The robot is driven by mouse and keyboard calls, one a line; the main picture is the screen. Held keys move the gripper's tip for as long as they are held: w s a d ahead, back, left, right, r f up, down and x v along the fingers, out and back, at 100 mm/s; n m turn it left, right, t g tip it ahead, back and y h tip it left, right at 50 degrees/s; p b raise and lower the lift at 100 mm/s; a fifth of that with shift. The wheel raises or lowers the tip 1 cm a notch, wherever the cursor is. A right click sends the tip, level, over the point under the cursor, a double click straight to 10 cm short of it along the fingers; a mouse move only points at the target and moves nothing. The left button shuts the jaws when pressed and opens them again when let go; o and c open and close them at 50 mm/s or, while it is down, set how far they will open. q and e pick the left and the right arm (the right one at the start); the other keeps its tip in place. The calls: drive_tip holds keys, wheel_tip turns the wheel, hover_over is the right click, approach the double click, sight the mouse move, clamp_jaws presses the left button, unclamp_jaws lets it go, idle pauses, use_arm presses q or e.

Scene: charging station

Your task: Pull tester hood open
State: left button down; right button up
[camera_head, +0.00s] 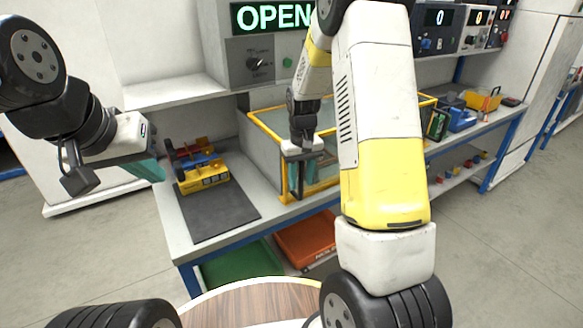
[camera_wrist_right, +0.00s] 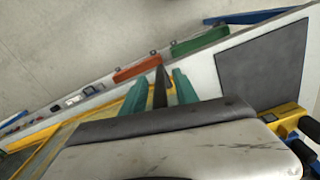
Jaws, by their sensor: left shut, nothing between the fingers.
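The tester hood (camera_head: 262,112) is a clear box with a yellow frame, standing on the bench under the lit "OPEN" sign (camera_head: 268,17). Its yellow edge also shows in the right wrist view (camera_wrist_right: 42,152). My right gripper (camera_head: 301,180) points down at the hood's front side. In the right wrist view its teal fingers (camera_wrist_right: 160,90) stand apart on either side of a dark bar, with gaps visible. My arm hides the hood's right part. My left gripper (camera_head: 152,169) is shut and empty, left of the bench in the head view.
Green (camera_head: 240,268) and orange (camera_head: 305,238) bins sit below. A wooden round top (camera_head: 250,300) is in front.

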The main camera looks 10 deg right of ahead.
drive_tip(key=shift+c, duration=0.5)
clamp_jaws()
idle(0.8)
